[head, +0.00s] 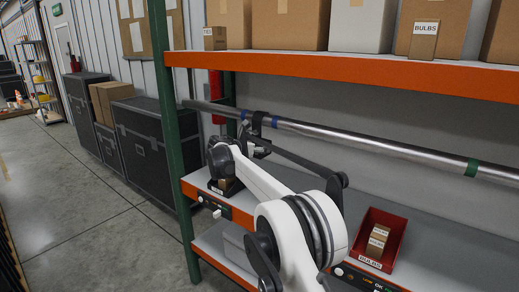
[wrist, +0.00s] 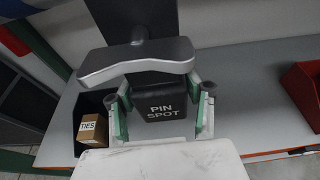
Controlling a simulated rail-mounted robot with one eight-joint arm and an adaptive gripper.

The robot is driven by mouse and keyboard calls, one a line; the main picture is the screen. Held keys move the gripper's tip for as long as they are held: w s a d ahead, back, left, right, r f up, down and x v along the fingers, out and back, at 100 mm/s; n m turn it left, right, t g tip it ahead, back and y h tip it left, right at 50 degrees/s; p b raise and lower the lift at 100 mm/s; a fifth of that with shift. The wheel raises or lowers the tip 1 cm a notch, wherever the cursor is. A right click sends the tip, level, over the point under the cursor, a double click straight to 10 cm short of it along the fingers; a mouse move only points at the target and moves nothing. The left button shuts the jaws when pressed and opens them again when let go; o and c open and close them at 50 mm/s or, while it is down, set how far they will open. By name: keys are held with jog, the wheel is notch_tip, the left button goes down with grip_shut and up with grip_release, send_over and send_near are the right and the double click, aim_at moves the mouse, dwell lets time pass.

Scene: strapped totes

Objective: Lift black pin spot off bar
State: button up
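The black pin spot, labelled PIN SPOT, is in the middle of the wrist view (wrist: 165,104), below a grey metal piece (wrist: 137,60). In the head view a black clamp (head: 257,122) sits around the silver bar (head: 350,147), with the dark fixture below it largely hidden by my arm. My gripper (wrist: 160,104) has its green-padded fingers on either side of the pin spot. It is spread about as wide as the body; whether the pads touch is unclear. In the head view my gripper (head: 256,149) is at the clamp, just under the bar.
An orange-edged shelf (head: 340,72) with cartons is above the bar. On the lower shelf, a red BULBS bin (head: 398,222) stands right and a black bin (wrist: 83,145) with a TIES box (wrist: 92,130) left. A green post (head: 174,125) stands left of my arm.

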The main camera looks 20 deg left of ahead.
aim_at(259, 137)
jog(key=c, duration=0.3)
jog(key=shift+r, duration=0.1)
jog(key=shift+r, duration=0.2)
jog(key=shift+r+p, duration=0.8)
jog(key=shift+r, duration=1.3)
jog(key=shift+s+a+b, duration=0.65)
jog(key=shift+s, duration=1.25)
jog(key=shift+s+a+b, duration=0.65)
jog(key=shift+s+b, duration=0.05)
jog(key=shift+s, duration=1.2)
jog(key=shift+s+a+b, duration=0.65)
jog(key=shift+s, duration=1.25)
